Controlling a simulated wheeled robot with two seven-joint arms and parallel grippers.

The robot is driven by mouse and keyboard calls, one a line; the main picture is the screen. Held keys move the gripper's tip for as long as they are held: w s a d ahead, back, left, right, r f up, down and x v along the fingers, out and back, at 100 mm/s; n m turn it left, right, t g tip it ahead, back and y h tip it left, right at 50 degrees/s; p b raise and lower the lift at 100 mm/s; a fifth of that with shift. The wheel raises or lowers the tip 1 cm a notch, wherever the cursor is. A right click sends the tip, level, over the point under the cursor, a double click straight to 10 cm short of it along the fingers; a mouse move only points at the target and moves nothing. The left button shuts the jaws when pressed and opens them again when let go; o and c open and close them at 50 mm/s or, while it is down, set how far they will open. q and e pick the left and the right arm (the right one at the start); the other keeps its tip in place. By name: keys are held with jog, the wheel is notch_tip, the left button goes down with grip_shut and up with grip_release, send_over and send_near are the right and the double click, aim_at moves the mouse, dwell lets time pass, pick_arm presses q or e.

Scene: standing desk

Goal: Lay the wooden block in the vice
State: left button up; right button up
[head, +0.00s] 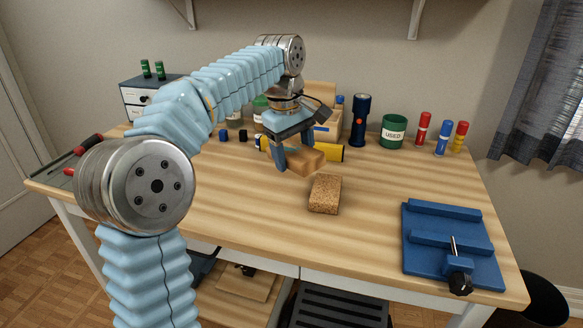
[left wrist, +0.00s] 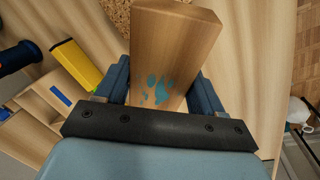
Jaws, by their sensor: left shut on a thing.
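The wooden block (head: 304,160) is in my left gripper (head: 297,157), above the middle of the desk. In the left wrist view, the block (left wrist: 168,45) is a plain wooden bar with blue-green paint spots, and it lies between the two blue fingers of the left gripper (left wrist: 160,88). The gripper is shut on it. The blue vice (head: 455,241) sits at the right front of the desk, with raised bars and a black-knobbed screw handle. The block is apart from the vice, to its upper left. My right gripper is not in view.
A cork block (head: 325,194) lies just below and right of the held block. Behind are a yellow tool (head: 331,152), a dark torch (head: 360,119), a green "USED" cup (head: 393,132) and several coloured cylinders (head: 422,129). The desk between cork and vice is clear.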

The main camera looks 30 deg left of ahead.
aim_at(290, 146)
pick_arm(q)
jog(key=f, duration=0.1)
jog(key=w+a, duration=0.1)
jog(key=f, duration=0.1)
jog(key=shift+w+a+f, duration=0.25)
jog(key=shift+w+f, duration=0.1)
jog(key=shift+w+a+f, duration=0.15)
jog(key=shift+f, duration=0.45)
jog(key=shift+w+a+f, duration=0.1)
jog(key=shift+f, duration=1)
jog(key=shift+f, duration=0.1)
jog(key=shift+f, duration=0.1)
jog(key=o, duration=1.2)
jog(key=shift+o, duration=0.2)
